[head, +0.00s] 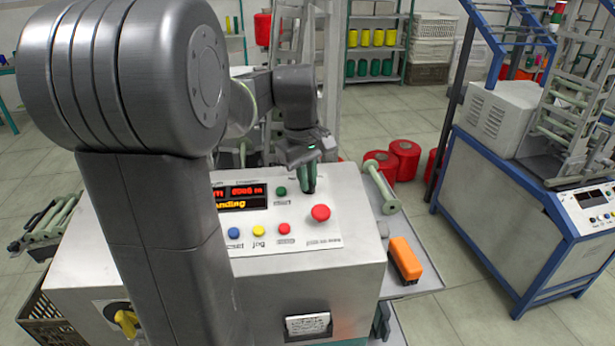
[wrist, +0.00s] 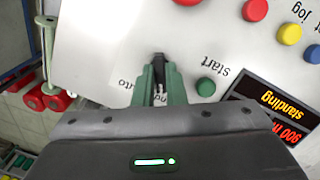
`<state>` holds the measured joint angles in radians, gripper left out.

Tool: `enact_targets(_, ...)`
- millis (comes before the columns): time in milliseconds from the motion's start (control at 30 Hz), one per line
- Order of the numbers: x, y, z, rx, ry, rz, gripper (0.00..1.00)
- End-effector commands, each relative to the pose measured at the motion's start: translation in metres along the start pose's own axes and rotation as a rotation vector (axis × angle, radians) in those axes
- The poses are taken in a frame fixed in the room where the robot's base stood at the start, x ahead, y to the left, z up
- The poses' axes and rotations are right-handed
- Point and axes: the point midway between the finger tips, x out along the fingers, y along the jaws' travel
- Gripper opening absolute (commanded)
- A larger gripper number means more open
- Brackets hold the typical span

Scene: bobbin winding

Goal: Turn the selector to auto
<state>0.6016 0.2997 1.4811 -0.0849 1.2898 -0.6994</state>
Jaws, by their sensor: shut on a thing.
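The selector (wrist: 159,61) is a small black knob on the pale control panel (wrist: 105,35), left of the green start button (wrist: 206,87) in the wrist view. My gripper (wrist: 159,76) has its green fingers shut on the knob, one on each side. A partly hidden label, ending like "auto", lies beside the fingers. Which marking the knob points to cannot be told.
The display (head: 240,197) reads partly "standing". Blue, yellow and red buttons (head: 284,228) line the panel's front. An orange-and-black tool (head: 405,258) lies on the side shelf. Red spools (head: 404,160) are on the floor.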

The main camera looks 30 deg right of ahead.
Motion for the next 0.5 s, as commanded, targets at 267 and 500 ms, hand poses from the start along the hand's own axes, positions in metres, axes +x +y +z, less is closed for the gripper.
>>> enact_targets(267,-0.0014,0.0003,-0.0001,0.045,0.0,-0.01,0.0)
enact_targets(500,-0.0031,0.0011,-0.0001,0.188,-0.001,-0.037,0.0)
